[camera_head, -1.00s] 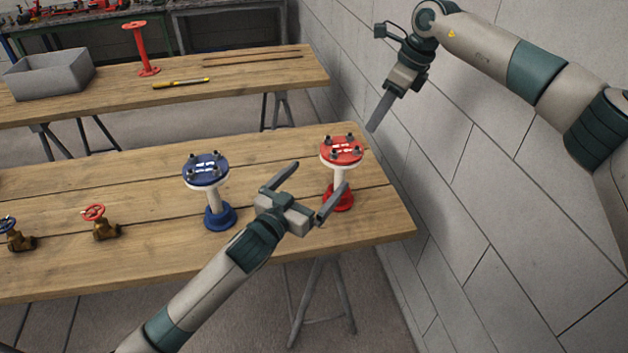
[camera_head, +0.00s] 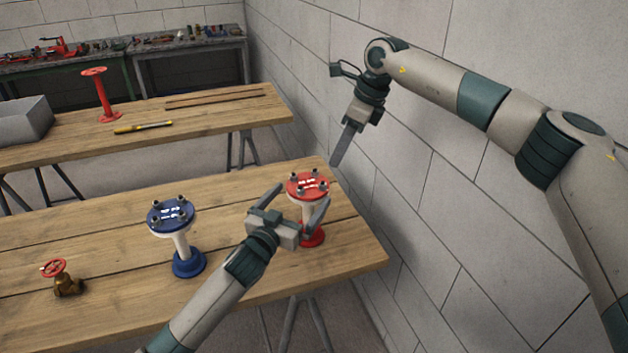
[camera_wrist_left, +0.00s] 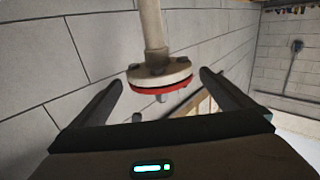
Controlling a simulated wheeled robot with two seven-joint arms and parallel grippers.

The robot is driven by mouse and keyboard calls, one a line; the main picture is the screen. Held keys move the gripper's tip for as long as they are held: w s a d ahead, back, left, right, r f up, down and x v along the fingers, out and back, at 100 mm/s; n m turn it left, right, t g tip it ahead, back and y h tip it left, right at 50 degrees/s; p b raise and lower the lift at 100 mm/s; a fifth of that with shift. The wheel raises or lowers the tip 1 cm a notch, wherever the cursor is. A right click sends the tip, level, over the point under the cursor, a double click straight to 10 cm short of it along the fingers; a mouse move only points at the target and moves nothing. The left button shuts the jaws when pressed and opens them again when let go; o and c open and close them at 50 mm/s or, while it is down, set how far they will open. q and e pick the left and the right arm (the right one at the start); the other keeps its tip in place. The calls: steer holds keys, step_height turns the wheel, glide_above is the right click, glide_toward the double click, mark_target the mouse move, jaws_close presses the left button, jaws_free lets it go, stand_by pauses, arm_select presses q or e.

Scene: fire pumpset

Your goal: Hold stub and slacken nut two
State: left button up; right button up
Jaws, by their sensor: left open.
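The red stub (camera_head: 309,211) stands upright at the right end of the front bench, a white pipe between a red base and a red-topped flange. Several dark nuts (camera_head: 323,186) sit on the flange; its white markings are too small to read. My left gripper (camera_head: 294,198) is open and empty, its fingers reaching towards the white pipe. In the left wrist view the stub (camera_wrist_left: 153,30) appears flange-down, between and beyond the two spread fingers, with no contact visible. My right gripper (camera_head: 340,148) hangs above and behind the stub, its fingers seen edge-on.
A blue stub (camera_head: 181,240) stands to the left on the bench, with a valve with a red handwheel (camera_head: 62,278) beyond it. The block wall (camera_head: 450,220) is close on the right. A rear bench holds a red stand (camera_head: 101,95), a yellow tool (camera_head: 143,127) and a grey bin (camera_head: 24,119).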

mark_target(314, 180)
arm_select(q)
steer(key=x, duration=0.9)
steer(key=shift+w+d, duration=0.1)
steer(key=shift+w, duration=0.05)
steer(key=c, duration=1.6)
